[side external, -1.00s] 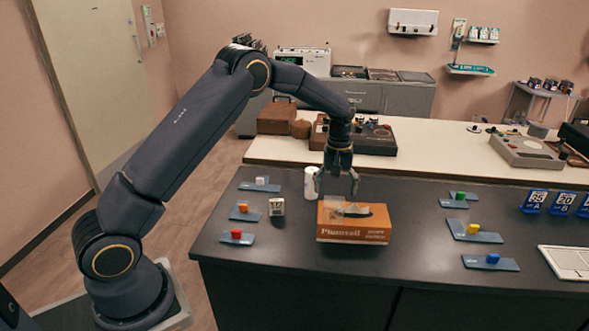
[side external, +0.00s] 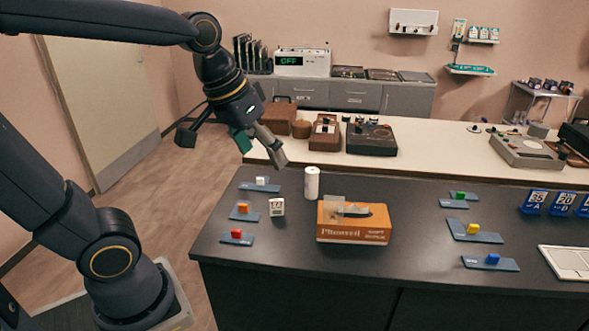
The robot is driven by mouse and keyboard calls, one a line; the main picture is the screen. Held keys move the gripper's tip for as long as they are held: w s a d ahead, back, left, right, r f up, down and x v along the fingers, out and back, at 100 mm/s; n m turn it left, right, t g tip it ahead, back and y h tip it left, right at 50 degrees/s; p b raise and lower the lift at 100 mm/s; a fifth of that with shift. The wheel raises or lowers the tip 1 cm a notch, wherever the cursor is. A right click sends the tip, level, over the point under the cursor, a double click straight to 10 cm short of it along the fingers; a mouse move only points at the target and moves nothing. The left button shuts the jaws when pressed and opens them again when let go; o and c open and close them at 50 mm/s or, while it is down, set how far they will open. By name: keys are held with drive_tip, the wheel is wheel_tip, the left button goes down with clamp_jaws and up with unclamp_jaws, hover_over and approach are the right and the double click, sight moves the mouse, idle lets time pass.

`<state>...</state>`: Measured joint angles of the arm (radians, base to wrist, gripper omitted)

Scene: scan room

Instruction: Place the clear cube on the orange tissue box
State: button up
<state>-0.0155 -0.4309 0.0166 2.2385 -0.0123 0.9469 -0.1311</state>
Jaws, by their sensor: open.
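The orange tissue box (side external: 354,232) sits on the dark counter, with white lettering on its front and a dark opening on top. A see-through block, which looks like the clear cube (side external: 334,206), rests on the left part of the box's top. Its faint edges make its exact outline hard to tell. My gripper (side external: 262,150) is open and empty, up and to the left of the box and well apart from it.
A white can (side external: 312,183) stands behind the box, and a white-and-black cube (side external: 277,207) stands left of it. White (side external: 262,181), orange (side external: 242,208) and red (side external: 236,234) blocks rest on blue pads at left. Green (side external: 460,195), yellow (side external: 473,228) and blue (side external: 492,258) blocks are at right.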

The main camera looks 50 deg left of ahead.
drive_tip(key=s+f+m+t, duration=0.1)
drive_tip(key=s+f+m, duration=0.1)
drive_tip(key=s, duration=0.4)
drive_tip(key=shift+s+d+f, duration=0.15)
drive_tip(key=shift+s+d, duration=0.15)
drive_tip(key=shift+s, duration=0.1)
